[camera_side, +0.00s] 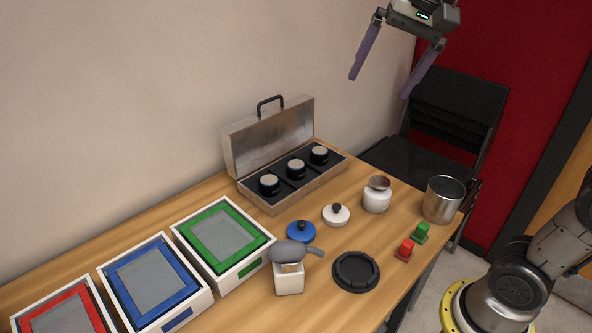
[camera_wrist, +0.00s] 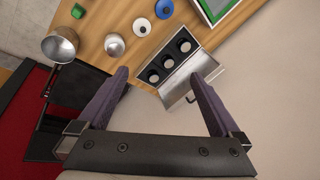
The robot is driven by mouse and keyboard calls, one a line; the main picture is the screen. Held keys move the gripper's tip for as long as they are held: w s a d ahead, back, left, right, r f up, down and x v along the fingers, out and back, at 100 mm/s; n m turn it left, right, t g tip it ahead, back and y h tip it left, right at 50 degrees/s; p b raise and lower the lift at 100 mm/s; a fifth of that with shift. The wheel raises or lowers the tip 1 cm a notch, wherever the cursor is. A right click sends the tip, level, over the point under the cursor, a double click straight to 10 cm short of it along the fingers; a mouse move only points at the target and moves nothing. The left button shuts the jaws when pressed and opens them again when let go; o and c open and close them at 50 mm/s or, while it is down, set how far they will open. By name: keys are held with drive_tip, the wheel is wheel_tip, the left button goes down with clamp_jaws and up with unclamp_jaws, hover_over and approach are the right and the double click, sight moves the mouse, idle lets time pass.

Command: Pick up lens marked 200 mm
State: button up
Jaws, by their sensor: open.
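Three dark round lenses with pale tops sit in separate compartments of an open metal case (camera_side: 329,178) at the back of the table. In the side view they are the left lens (camera_side: 269,184), the middle lens (camera_side: 296,169) and the right lens (camera_side: 319,155). No focal-length marking is readable, so I cannot tell which is 200 mm. The wrist view also shows the lenses, the nearest at the lower left (camera_wrist: 153,78). My gripper (camera_side: 381,86) is open and empty, high above the table's back right. Its two purple fingers (camera_wrist: 162,98) frame the case in the wrist view.
The case's raised lid (camera_side: 268,137) has a handle on top. A white jar (camera_side: 376,198), metal cup (camera_side: 443,200), white lid (camera_side: 336,214), blue lid (camera_side: 301,231) and black round tray (camera_side: 356,271) stand in front. Red, blue and green framed boxes (camera_side: 222,240) are left. A black chair (camera_side: 440,125) is behind right.

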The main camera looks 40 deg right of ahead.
drive_tip(key=w+d+f+m+g, duration=0.1)
drive_tip(key=w+d+m+g, duration=0.15)
drive_tip(key=w, duration=1.05)
drive_tip(key=m+g, duration=0.2)
drive_tip(key=m, duration=0.1)
hover_over(296, 164)
drive_tip(key=d, duration=0.1)
drive_tip(key=shift+y, duration=0.4)
wheel_tip(296, 164, down, 26)
drive_tip(key=shift+w+r, duration=0.15)
drive_tip(key=shift+r, duration=0.05)
drive_tip(key=shift+s+a+f, duration=0.1)
drive_tip(key=shift+a+f, duration=0.1)
drive_tip(key=shift+f, duration=0.8)
drive_tip(key=shift+s+a+f, duration=0.1)
drive_tip(key=shift+a+f, duration=0.05)
drive_tip(key=shift+f, duration=0.85)
drive_tip(key=shift+a+f, duration=0.2)
drive_tip(key=shift+f, duration=0.8)
drive_tip(key=c, duration=1.6)
